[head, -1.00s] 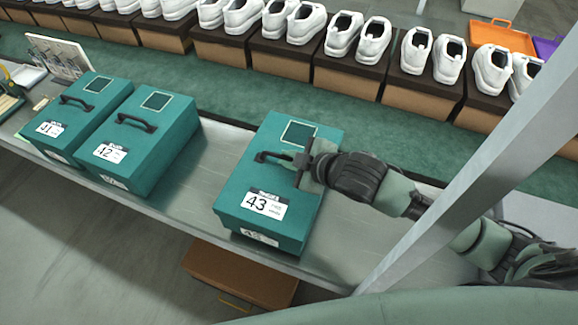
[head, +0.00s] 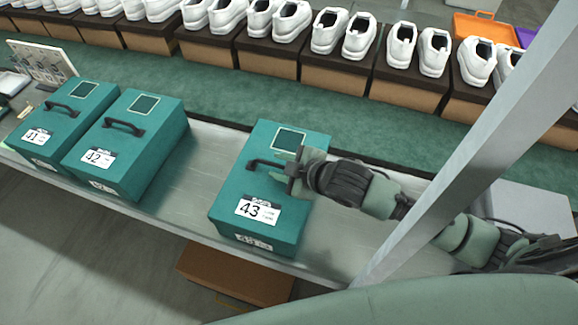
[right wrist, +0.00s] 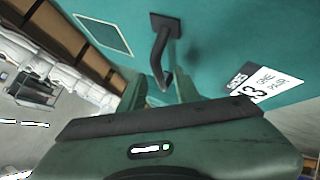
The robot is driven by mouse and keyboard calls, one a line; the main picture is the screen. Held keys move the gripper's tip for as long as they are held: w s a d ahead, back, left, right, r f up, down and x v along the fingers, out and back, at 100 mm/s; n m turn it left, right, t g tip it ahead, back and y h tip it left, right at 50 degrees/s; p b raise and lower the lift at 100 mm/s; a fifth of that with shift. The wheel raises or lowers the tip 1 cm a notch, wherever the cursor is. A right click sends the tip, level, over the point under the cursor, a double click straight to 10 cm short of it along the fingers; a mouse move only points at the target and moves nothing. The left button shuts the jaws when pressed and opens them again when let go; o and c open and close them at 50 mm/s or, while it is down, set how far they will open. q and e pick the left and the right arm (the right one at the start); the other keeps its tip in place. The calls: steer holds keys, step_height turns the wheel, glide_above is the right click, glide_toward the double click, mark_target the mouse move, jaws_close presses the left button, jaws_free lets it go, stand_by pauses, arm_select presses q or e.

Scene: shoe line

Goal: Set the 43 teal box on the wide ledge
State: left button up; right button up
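The 43 teal box (head: 228,203) stands on a grey metal counter, with its black handle (head: 263,163) on top and a white 43 label. My right gripper (head: 291,172) reaches in from the right over the lid, at the handle's right end. In the right wrist view the handle (right wrist: 160,52) comes down between the two green fingers (right wrist: 160,92), which stand apart with a gap around it. The label shows partly there. My left gripper is not in view. I cannot tell which surface is the wide ledge.
The 42 box (head: 150,150) and 41 box (head: 75,110) stand on the grey counter (head: 190,200) to the left. White shoes on boxes line the back, beyond a green strip (head: 215,95). A grey post (head: 470,160) crosses at right. A brown box (head: 230,275) lies below the counter.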

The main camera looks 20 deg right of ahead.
steer(key=v, duration=1.1)
steer(key=shift+s+b, duration=0.25)
steer(key=shift+b, duration=0.2)
steer(key=shift+d+r, duration=0.1)
steer(key=shift+r, duration=0.05)
